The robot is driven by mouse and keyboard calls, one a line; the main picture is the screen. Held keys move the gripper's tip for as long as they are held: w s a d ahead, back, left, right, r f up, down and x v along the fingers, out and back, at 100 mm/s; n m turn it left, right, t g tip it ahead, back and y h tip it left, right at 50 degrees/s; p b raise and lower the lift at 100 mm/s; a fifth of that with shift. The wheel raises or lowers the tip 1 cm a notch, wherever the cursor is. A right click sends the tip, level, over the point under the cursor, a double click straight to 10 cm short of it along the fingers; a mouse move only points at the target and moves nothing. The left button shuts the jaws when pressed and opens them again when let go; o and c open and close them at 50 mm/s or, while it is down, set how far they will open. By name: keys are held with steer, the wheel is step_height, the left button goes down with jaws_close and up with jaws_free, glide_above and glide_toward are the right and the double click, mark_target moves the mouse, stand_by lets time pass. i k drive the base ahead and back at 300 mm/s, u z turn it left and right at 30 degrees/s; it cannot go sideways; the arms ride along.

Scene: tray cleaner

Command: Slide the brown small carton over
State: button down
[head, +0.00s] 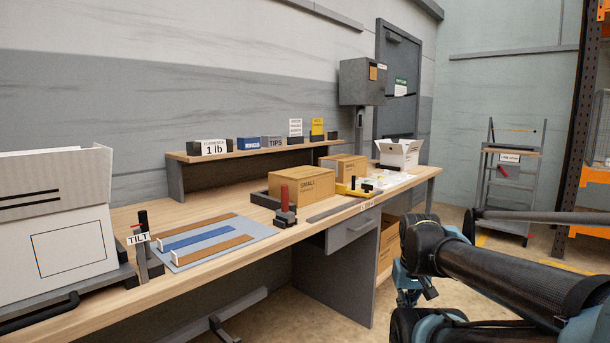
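A brown small carton (306,187), marked SMALL on its front, stands closed and upright on the wooden workbench (215,207). It sits against a low dark stop or tray edge (262,200) at its left. A second brown carton (347,165) stands just behind it to the right. My arm comes in from the lower right and bends down in front of the bench. My gripper (410,296) appears below that bend, low and well apart from the carton. Its fingers are too dark and small to read.
A red-handled tool (285,203) stands close before the carton. A yellow tool (356,190) lies at its right. A mat with brown and blue strips (212,242), a TILT lever (143,250) and a large white box (60,228) are at left. An open white carton (399,153) stands at the far end.

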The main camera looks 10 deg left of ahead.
mark_target(302, 193)
steer(key=u, duration=0.1)
steer(key=i, duration=1)
steer(key=z, duration=0.1)
